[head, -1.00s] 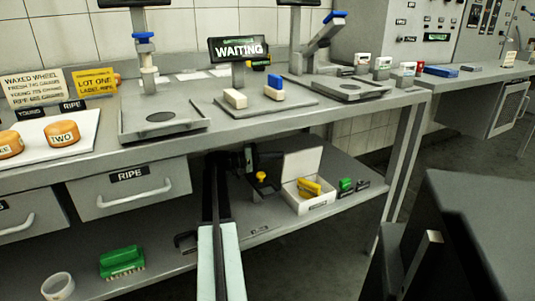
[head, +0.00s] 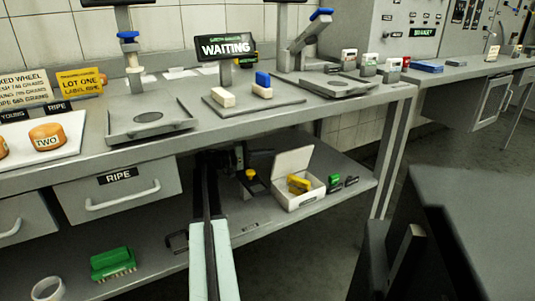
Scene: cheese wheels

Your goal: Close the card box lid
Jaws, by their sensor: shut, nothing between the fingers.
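The card box is a small white open box (head: 302,201) on the lower shelf, right of my arm. Its lid (head: 293,162) stands raised at the back, tilted. Yellow items (head: 299,184) lie inside the box. My arm reaches forward from the bottom of the view under the table. My dark gripper (head: 238,156) is at its far end in shadow, left of the box and apart from it. It looks shut and empty, but its fingertips are hard to make out.
A yellow knob on a dark base (head: 250,174) stands between my gripper and the box. Small green and dark items (head: 336,181) lie right of the box. The tabletop (head: 95,150) passes overhead. A green brush (head: 113,262) lies on the shelf at left.

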